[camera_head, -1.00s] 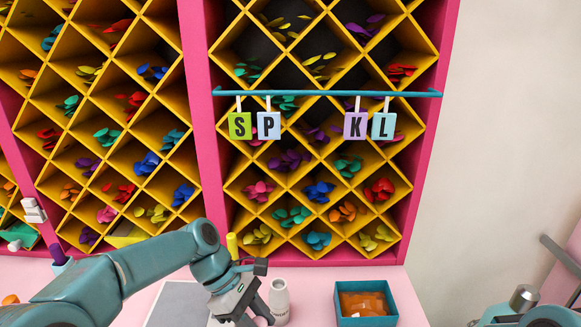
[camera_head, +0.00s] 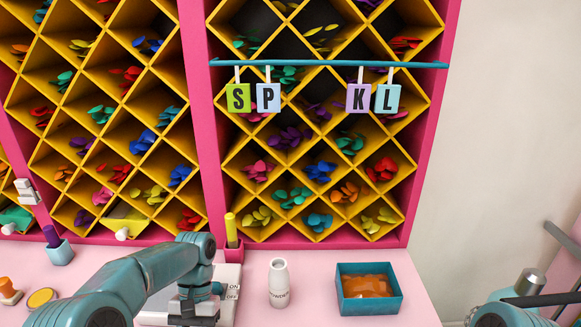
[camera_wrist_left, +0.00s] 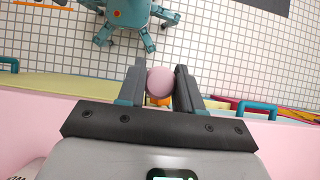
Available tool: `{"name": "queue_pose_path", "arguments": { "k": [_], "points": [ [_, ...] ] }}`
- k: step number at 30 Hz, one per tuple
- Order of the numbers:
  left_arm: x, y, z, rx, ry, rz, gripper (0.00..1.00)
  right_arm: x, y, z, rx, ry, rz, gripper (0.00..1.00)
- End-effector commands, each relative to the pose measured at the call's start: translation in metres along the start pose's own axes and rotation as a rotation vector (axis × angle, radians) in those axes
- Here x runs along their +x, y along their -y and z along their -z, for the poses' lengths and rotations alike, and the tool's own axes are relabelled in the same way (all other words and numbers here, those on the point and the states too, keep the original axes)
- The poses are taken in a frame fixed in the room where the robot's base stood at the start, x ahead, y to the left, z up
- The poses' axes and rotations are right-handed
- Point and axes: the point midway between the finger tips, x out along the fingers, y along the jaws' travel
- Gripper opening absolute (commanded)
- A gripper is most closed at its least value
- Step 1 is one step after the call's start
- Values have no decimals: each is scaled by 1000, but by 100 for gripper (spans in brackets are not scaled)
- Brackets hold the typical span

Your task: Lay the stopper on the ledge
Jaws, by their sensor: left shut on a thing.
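A pinkish round stopper (camera_wrist_left: 160,82) is between the two dark fingers of my left gripper (camera_wrist_left: 160,88) in the left wrist view, and the fingers are shut on it. In the head view my left gripper (camera_head: 195,308) is low over the white device at the counter's front left, and the stopper is hidden there. A white bottle (camera_head: 280,283) with dark lettering stands upright to the gripper's right, apart from it. I cannot tell which surface is the ledge. Part of my right arm shows at bottom right, but its fingertips do not.
A teal tray (camera_head: 368,312) with orange contents stands right of the bottle. A white device (camera_head: 230,290) marked ON and OFF lies by the gripper. A yellow marker (camera_head: 231,230) stands behind it. Letter cards hang from a teal bar (camera_head: 330,63). Pink counter (camera_head: 320,280) is bare between bottle and tray.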

Motion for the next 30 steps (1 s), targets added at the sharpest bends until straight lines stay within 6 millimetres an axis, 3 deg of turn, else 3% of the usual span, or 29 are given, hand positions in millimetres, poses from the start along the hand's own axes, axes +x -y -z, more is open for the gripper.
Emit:
{"name": "queue_pose_path", "arguments": {
  "k": [18, 30],
  "points": [
    [-42, -1, -29, -2, -1, -2, 6, -42, 15, 0, 3, 0, -1, 100],
    [-34, 0, -23, -2, 0, -2, 6, -33, 12, 0, 3, 0, -1, 100]
  ]
}}
